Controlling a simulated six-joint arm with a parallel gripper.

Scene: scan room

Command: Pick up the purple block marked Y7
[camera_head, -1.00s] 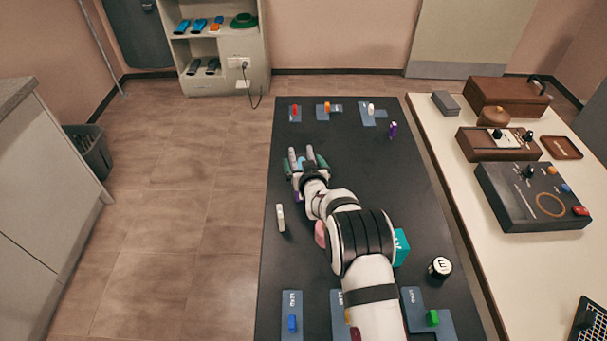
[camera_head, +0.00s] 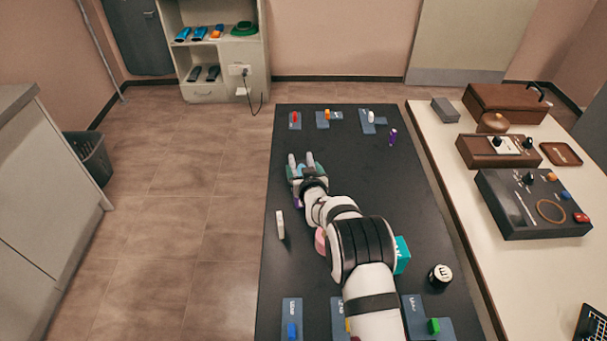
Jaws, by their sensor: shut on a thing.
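My gripper (camera_head: 298,197) is over the left part of the black table, with my arm reaching up to it from the bottom of the picture. Another small purple piece (camera_head: 392,137) stands apart, at the table's far right.
The black table (camera_head: 360,150) also holds a white block (camera_head: 280,225), a pink piece (camera_head: 320,240), a teal block (camera_head: 402,255) and a black-and-white cylinder (camera_head: 440,275). Blue-grey plates with coloured pieces line its far and near ends. A cream table (camera_head: 450,160) with boxes is at right.

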